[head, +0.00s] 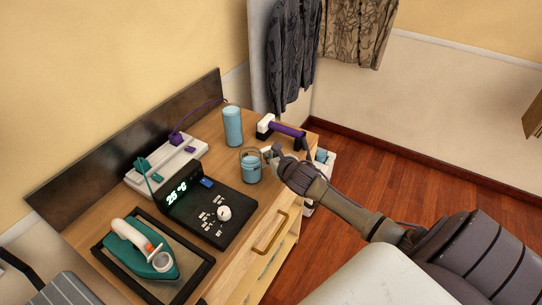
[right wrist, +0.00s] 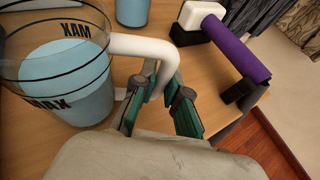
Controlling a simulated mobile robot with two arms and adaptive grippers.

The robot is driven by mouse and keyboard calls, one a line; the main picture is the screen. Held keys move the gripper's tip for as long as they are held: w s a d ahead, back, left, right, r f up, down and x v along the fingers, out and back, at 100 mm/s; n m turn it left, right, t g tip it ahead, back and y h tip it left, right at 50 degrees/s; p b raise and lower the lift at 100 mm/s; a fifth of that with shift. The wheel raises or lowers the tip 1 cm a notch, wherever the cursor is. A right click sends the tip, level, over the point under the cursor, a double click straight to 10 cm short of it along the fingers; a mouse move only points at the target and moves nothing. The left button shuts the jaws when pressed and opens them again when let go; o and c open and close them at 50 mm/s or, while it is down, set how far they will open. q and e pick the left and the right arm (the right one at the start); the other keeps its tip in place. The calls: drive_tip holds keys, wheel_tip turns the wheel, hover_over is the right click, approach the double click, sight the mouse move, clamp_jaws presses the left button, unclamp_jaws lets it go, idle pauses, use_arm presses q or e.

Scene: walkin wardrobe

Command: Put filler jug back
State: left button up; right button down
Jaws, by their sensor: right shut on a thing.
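The filler jug (head: 251,170) is clear, with pale blue liquid inside and a white handle, at the right part of the wooden dresser top. In the right wrist view the jug (right wrist: 65,80) is at the left, with MAX marks on its wall and its handle reaching right. My right gripper (head: 272,155) is shut on the handle; its green-padded fingers (right wrist: 168,93) are on either side of the handle's lower part. The jug looks roughly upright; I cannot tell whether its base touches the dresser. My left gripper is not in view.
A blue cylinder (head: 232,126) stands behind the jug. A purple-handled tool (head: 286,129) lies to the right. A black control unit (head: 208,210) reading 25 °C and a teal iron (head: 143,249) are to the left. The dresser's front edge is close to the jug.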

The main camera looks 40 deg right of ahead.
drive_tip(key=c, duration=1.7)
unclamp_jaws()
drive_tip(key=shift+f, duration=0.1)
drive_tip(key=o, duration=0.5)
drive_tip(key=shift+r, duration=0.2)
